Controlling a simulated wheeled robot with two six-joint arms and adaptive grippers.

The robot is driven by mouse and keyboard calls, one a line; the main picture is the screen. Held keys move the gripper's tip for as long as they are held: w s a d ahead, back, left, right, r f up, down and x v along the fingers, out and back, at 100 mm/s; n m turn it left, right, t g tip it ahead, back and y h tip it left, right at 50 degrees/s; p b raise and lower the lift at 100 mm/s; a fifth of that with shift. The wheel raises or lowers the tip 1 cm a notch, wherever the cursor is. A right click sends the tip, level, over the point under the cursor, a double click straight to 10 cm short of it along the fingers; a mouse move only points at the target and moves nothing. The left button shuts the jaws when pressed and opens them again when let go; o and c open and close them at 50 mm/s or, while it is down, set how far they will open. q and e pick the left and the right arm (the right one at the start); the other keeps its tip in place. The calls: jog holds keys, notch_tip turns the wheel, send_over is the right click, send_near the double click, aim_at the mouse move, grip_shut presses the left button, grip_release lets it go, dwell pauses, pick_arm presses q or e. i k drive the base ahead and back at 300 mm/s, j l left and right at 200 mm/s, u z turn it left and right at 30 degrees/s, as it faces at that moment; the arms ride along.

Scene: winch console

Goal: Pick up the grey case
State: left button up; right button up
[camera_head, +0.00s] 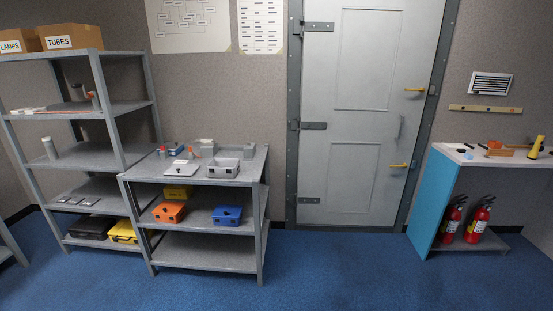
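A grey case (222,168) sits on the top board of the low metal shelf unit, near its right front. It looks like a box with a lighter inner area; I cannot tell whether it is open. A flat pale grey piece (184,168) lies to its left. Neither of my grippers is in view.
The low shelf unit (205,252) also holds an orange case (169,213), a blue case (227,215) and a yellow case (178,192) lower down. A taller shelf (95,155) stands at left. Blue floor (330,270) is clear in front. A workbench (437,205) with two red extinguishers (478,222) stands at right.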

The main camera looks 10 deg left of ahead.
aim_at(218, 168)
jog(key=i+l+u, duration=0.1)
jog(key=i+u, duration=0.35)
jog(key=i+l+u, duration=0.25)
jog(key=i+u, duration=0.25)
jog(key=i+l+u, duration=0.3)
jog(key=u, duration=0.15)
jog(key=i+l+u, duration=0.25)
jog(key=l+u, duration=0.25)
